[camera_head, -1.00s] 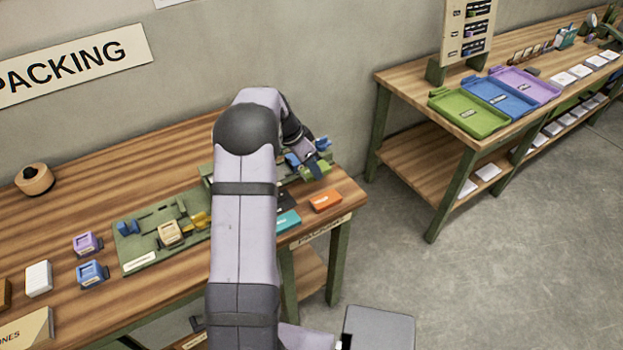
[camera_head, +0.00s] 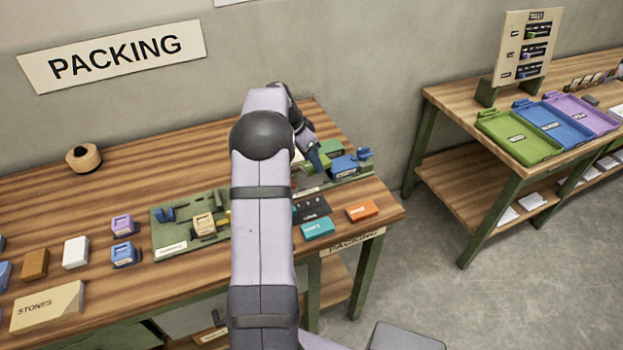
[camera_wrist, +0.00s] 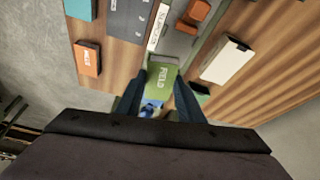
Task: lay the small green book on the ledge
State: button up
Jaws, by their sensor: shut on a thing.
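The small green book (camera_wrist: 168,72), with FIELD on its cover, is between the fingers of my gripper (camera_wrist: 165,92) in the wrist view. My gripper is shut on it. In the head view my gripper (camera_head: 316,160) is over the far right part of the packing table, and the green of the book (camera_head: 312,167) shows beside the fingers. A green fixture (camera_head: 345,183) with a white label lies there, with a blue block (camera_head: 343,165) on it. I cannot tell which part is the ledge; my arm hides some of this area.
A teal box (camera_head: 318,229), an orange box (camera_head: 362,211) and a dark box (camera_head: 311,211) lie near the table's right front. Another green fixture (camera_head: 170,245) is left of my arm. Trays, one of them green (camera_head: 518,138), stand on a separate table at right.

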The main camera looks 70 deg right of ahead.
aim_at(305, 181)
jog(key=r, duration=0.1)
jog(key=w+r+m, duration=0.1)
jog(key=r, duration=0.1)
jog(key=w+r+m, duration=0.1)
jog(key=shift+w+r+g, duration=0.2)
jog(key=shift+g, duration=0.1)
jog(key=shift+f, duration=0.3)
jog(key=shift+d+f+p, duration=0.1)
jog(key=shift+f+p, duration=1.8)
jog(key=shift+f, duration=2.85)
